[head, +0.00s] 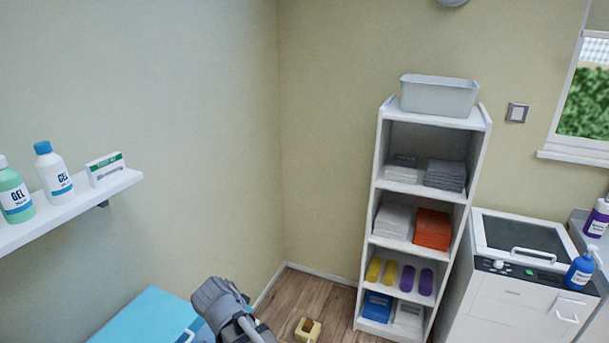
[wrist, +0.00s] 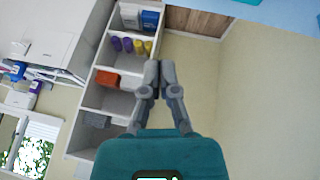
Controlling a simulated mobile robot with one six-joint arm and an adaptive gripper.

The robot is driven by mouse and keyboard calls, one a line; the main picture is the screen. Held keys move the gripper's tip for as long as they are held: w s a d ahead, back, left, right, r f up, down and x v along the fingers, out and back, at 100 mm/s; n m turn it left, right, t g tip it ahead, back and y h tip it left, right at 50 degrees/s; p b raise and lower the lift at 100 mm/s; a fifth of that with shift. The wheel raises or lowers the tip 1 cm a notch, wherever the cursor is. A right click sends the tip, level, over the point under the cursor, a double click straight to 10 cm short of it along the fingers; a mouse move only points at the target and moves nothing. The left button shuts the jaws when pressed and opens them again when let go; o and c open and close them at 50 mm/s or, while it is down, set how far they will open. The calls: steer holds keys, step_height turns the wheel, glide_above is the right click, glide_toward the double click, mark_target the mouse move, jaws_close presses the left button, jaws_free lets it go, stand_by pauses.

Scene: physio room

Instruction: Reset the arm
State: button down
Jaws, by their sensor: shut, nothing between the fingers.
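My gripper (wrist: 159,68) is in the middle of the wrist view, its two grey fingers together and nothing held between them. That view is upside down, and the white shelf unit (wrist: 88,98) shows behind and to the left of the fingers. In the head view a grey part of my arm rises at the bottom edge, beside a blue-topped surface (head: 150,314). The rest of the arm is out of that picture.
The shelf unit (head: 376,188) holds towels, rolls and a grey bin (head: 438,95) on top. A white cabinet (head: 513,300) stands right of it. A wall shelf (head: 75,205) with gel bottles is at left. A small yellow object (head: 301,332) is low near the arm.

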steer(key=d+f+n+g+y, duration=0.2)
steer(key=d+n+g+y, duration=0.1)
steer(key=d, duration=2.7)
steer(key=shift+s+d+g+y, duration=0.25)
steer(key=shift+s+g+y, duration=0.25)
steer(key=shift+g, duration=0.1)
steer(key=shift+f, duration=0.1)
